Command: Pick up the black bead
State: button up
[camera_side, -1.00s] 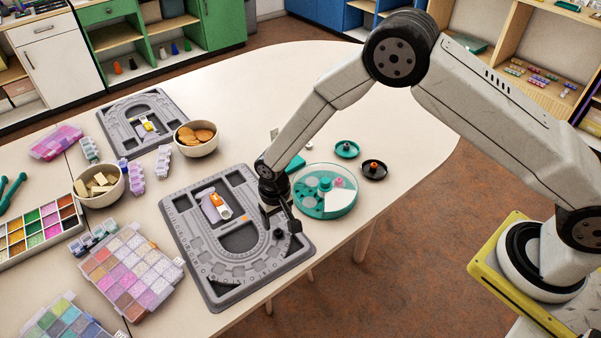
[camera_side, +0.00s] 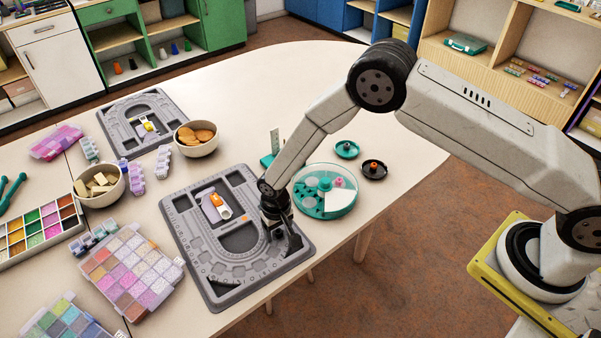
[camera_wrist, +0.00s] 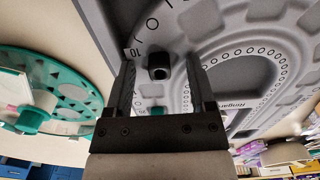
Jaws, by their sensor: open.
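The black bead (camera_wrist: 159,66) stands on the grey bead board (camera_side: 222,291), near a printed 10. In the wrist view it lies between the two fingers of my gripper (camera_wrist: 160,70), with a gap on each side. The fingers are open and hold nothing. In the side view my gripper (camera_side: 284,240) is low over the right part of the board. It hides the bead there. I cannot tell the exact height of the fingertips above the board.
A round teal bead tray (camera_side: 326,212) with a partly clear lid is just right of the board. A small green piece (camera_wrist: 157,111) shows between the fingers near the gripper body. Teal (camera_side: 347,149) and black (camera_side: 374,170) small dishes are behind.

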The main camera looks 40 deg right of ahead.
dwell(0.3)
grip_shut()
jog(key=shift+r, duration=0.2)
jog(key=shift+r, duration=0.9)
jog(key=s+d+r, duration=0.2)
jog(key=s+r, duration=0.3)
jog(key=s, duration=0.1)
jog(key=s+d+r, duration=0.2)
jog(key=s+r, duration=0.3)
jog(key=s, duration=0.2)
jog(key=shift+s+d+r, duration=0.15)
jog(key=shift+d+r, duration=0.1)
jog(key=shift+r, duration=0.15)
